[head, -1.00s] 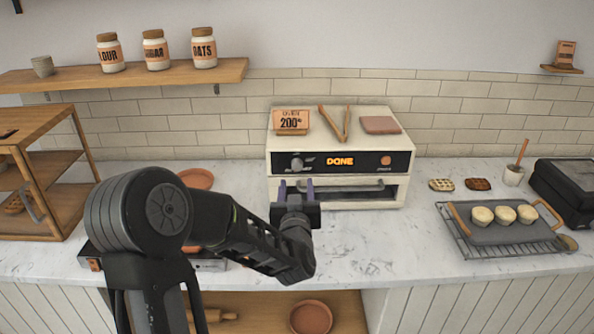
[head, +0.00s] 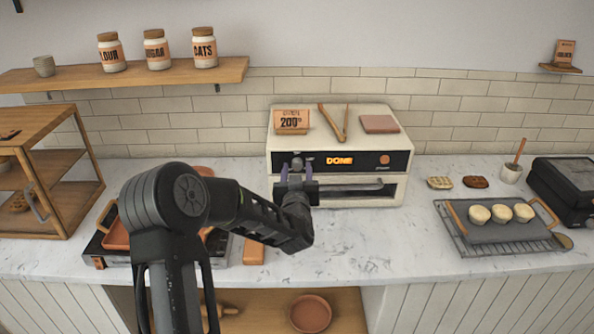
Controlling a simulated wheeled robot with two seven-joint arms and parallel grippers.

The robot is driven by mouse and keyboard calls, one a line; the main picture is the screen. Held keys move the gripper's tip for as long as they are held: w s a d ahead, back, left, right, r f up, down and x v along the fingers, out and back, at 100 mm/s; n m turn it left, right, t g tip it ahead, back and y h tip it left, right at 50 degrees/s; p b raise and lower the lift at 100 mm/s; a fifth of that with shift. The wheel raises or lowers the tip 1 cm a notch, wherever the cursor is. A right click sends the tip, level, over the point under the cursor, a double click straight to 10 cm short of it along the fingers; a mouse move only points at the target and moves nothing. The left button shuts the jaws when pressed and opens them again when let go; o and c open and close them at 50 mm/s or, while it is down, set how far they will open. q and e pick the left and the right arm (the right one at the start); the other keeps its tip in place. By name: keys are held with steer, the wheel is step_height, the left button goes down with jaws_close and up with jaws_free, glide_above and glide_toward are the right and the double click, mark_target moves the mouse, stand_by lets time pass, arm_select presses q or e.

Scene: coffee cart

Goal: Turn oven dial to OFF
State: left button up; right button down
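The white oven (head: 400,185) stands on the counter against the tiled wall. Its black front panel shows a lit display (head: 339,160) reading DONE, with a round orange-brown button (head: 385,160) to the right. The dial (head: 296,162) is at the panel's left end; its markings are too small to read. My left gripper (head: 296,172) is in front of the panel's left end. Its two fingers are apart, one on each side of the dial in the picture. I cannot tell whether they touch it. The gripper body hides the oven's lower left front. My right gripper is out of view.
The oven handle (head: 360,186) runs just right of my gripper. A sign (head: 291,121), tongs (head: 334,122) and a flat pad (head: 379,124) lie on the oven. A tray (head: 500,234) with pastries is at right. My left arm partly covers a black appliance (head: 120,250).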

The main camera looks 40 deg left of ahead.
arm_select(q)
jaws_close()
stand_by(0.5)
